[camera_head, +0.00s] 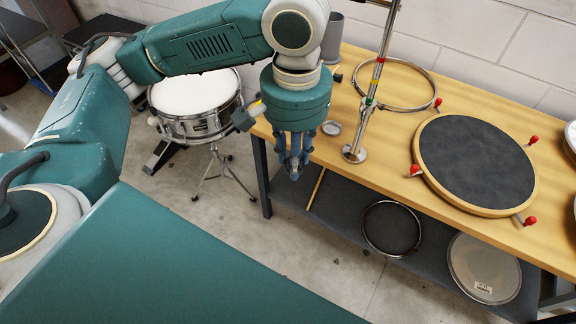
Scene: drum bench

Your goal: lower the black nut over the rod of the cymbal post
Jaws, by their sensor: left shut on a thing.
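The cymbal post (377,75) is a thin upright metal rod on a round base (354,153) that stands on the wooden bench. I cannot make out the black nut. My right gripper is not in view.
The bench (394,150) holds a metal hoop (363,98), a round dark practice pad (474,160) with red knobs and a small round tin (331,128). A snare drum (190,128) stands on the floor at the left. Drum heads lie on the lower shelf (345,215).

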